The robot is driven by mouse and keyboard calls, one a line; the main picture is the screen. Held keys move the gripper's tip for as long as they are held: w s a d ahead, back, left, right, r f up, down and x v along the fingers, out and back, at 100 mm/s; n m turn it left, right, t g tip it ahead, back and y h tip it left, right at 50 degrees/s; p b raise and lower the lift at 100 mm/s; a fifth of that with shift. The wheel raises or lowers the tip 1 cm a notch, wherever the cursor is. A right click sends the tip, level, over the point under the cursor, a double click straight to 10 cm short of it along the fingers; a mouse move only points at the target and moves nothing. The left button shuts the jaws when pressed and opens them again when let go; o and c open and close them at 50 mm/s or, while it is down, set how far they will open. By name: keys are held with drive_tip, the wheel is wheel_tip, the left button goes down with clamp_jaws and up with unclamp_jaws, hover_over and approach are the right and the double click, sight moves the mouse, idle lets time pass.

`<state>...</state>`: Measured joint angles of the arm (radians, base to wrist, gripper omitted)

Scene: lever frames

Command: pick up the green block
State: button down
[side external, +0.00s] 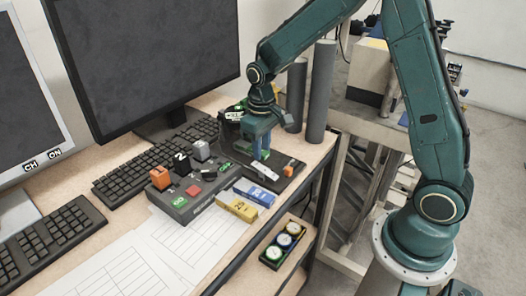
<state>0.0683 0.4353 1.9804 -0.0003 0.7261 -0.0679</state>
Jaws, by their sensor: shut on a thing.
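My gripper (261,157) points down over a dark panel (288,184) near the table's right edge. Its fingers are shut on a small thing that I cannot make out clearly. A pale handle-like piece (265,172) shows right below the fingertips; I cannot tell whether they touch it. No loose green block can be told apart with certainty. A small green piece (225,166) sits on the control box left of my gripper, and a green button (180,201) is on the box's near-left part.
The control box (207,199) carries an orange block (160,178) and a grey block (201,150). A yellow block (237,207) and a blue one (255,192) lie in front. Grey cylinders (319,92) stand behind my gripper. Keyboards (155,160) and monitors (150,55) fill the left.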

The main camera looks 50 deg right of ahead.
drive_tip(key=shift+r, duration=0.1)
drive_tip(key=shift+r, duration=0.5)
drive_tip(key=s+d, duration=0.2)
drive_tip(key=shift+s+d, duration=0.4)
wheel_tip(320, 180, up, 14)
drive_tip(key=shift+f, duration=0.1)
drive_tip(key=shift+w, duration=0.15)
idle(0.7)
idle(0.4)
drive_tip(key=shift+s, duration=1.15)
